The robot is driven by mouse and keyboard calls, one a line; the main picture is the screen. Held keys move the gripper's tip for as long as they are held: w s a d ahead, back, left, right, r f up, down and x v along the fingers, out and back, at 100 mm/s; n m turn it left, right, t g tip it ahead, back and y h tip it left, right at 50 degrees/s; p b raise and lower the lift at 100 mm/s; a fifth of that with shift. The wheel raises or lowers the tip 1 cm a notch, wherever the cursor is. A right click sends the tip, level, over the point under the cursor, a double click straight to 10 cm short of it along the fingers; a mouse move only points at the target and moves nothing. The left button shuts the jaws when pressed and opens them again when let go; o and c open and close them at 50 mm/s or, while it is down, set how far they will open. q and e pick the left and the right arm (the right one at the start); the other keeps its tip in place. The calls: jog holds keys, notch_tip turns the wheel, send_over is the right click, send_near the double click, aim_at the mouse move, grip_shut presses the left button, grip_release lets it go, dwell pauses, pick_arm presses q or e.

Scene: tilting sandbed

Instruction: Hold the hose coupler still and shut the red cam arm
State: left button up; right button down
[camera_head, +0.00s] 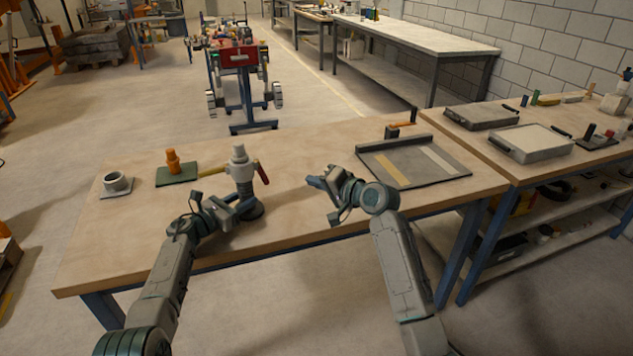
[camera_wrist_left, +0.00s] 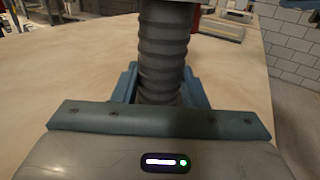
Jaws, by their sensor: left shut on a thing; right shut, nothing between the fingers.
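The grey hose coupler (camera_head: 240,160) stands upright near the front middle of the wooden table. The red cam arm (camera_head: 262,173) sticks out from its right side, angled downward. A yellow arm (camera_head: 210,172) sticks out on its left. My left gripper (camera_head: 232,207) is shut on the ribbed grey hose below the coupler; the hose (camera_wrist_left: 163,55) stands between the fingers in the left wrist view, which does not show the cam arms. My right gripper (camera_head: 316,183) is shut and empty, to the right of the red arm and apart from it.
On the table (camera_head: 300,150), a grey ring (camera_head: 117,182) and an orange fitting (camera_head: 173,162) on a green pad (camera_head: 177,176) lie left. A grey tray (camera_head: 425,177) with strips lies right.

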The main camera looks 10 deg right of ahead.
dwell(0.3)
pick_arm(q)
jog(key=o, duration=1.3)
jog(key=shift+o, duration=0.2)
jog(key=shift+a, duration=0.1)
